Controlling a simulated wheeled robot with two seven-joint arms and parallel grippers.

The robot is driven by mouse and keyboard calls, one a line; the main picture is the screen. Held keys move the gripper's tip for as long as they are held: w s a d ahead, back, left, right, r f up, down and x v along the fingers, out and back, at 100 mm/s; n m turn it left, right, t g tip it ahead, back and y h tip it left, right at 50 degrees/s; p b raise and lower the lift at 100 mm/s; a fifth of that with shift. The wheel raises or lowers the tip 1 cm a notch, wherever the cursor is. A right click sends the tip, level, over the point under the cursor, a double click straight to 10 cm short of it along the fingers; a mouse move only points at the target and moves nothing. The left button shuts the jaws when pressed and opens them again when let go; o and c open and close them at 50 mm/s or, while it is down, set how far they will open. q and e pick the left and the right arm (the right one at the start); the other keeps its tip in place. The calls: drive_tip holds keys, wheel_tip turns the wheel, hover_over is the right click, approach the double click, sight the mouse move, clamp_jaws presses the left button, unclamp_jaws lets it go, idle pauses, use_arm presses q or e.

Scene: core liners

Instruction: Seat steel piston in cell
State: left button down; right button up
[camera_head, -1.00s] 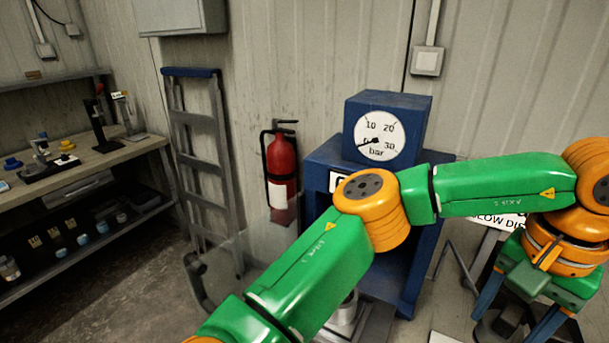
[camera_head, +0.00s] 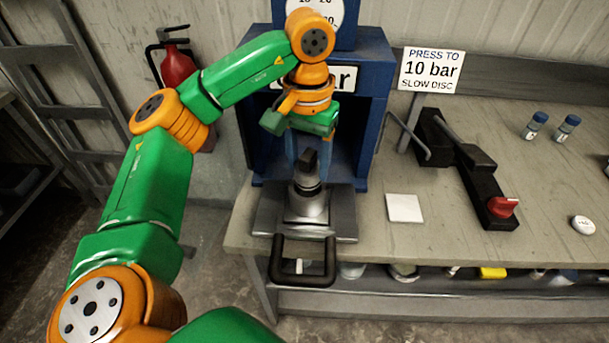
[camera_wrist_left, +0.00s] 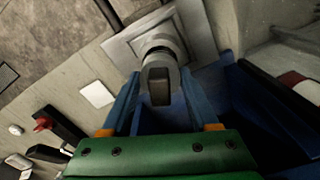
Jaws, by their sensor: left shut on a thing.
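My left gripper (camera_head: 308,156) reaches down into the blue press, its blue fingers on either side of the piston's dark top (camera_head: 308,161). It is shut on the steel piston, whose dark block also shows between the fingers in the left wrist view (camera_wrist_left: 159,86). The piston appears upright and in line with the cell. How deep it sits in the cell I cannot tell. My right gripper is not in view.
The blue press frame (camera_head: 379,100) surrounds the gripper at the back and sides. A black handle (camera_head: 302,279) sticks out in front. To the right are a white square (camera_head: 404,208), a black lever unit with a red knob (camera_head: 502,206) and two small vials (camera_head: 535,125).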

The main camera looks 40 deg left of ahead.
sight(308, 175)
use_arm(q)
wheel_tip(308, 175, down, 3)
drive_tip(key=shift+w+f+p, duration=0.1)
drive_tip(key=shift+f+p, duration=0.1)
drive_tip(key=shift+p, duration=0.5)
drive_tip(key=shift+f, duration=0.1)
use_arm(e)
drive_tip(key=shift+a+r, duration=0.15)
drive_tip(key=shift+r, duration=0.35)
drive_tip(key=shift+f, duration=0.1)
